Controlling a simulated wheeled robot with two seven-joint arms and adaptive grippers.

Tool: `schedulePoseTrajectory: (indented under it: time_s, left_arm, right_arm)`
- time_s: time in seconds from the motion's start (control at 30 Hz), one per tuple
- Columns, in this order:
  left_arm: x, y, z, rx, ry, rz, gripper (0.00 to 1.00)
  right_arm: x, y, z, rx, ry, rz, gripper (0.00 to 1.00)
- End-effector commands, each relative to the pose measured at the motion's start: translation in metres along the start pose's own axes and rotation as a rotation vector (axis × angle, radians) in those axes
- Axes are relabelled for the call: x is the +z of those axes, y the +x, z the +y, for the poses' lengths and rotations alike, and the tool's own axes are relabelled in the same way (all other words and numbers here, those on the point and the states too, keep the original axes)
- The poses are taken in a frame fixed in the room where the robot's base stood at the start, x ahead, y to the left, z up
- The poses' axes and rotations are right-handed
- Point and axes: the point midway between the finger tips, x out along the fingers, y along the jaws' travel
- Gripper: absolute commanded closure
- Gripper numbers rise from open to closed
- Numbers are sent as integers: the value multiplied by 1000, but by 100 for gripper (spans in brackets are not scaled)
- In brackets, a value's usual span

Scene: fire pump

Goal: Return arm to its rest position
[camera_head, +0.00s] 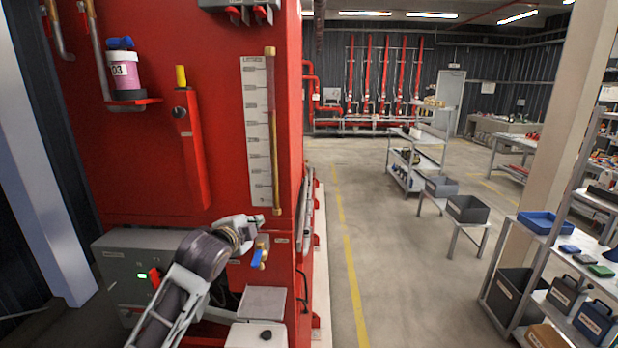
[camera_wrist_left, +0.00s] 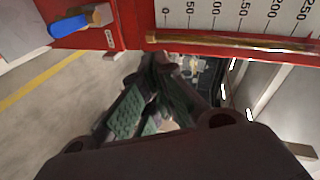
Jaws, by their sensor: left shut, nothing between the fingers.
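My left arm reaches up from the bottom of the head view to the front of the red fire pump cabinet (camera_head: 225,150). My left gripper (camera_head: 258,222) is beside the lower end of the white scale (camera_head: 257,130) and the brass tube (camera_head: 272,130). Part of it is hidden behind my wrist. In the left wrist view the fingers (camera_wrist_left: 152,75) are close together with nothing between them. The scale and tube cross the top of that view. A blue-handled valve (camera_head: 259,256) is just below the gripper; it also shows in the left wrist view (camera_wrist_left: 70,25). My right gripper is out of view.
A grey box (camera_head: 135,262) with a green display is left of my wrist. A red bracket holds a pink-labelled container (camera_head: 125,72). A yellow-topped red lever (camera_head: 190,140) is above my arm. Open floor (camera_head: 385,270) lies to the right, with shelving beyond.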

Motion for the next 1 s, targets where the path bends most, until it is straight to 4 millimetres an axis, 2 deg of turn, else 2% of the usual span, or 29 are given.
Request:
schedulePoseTrajectory:
  time_s: [0.03,0.1,0.47,0.77,1.0]
  left_arm:
    - [4,-2,16,25,-34,-8,100]
    - [9,-5,34,57,-80,-23,100]
    - [36,-29,123,209,-316,-118,100]
    - [58,-61,193,323,-510,-226,100]
    - [74,-93,245,405,-659,-330,100]
  right_arm:
    - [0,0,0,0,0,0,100]
    - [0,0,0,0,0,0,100]
    - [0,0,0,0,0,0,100]
    - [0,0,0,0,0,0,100]
    - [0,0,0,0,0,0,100]
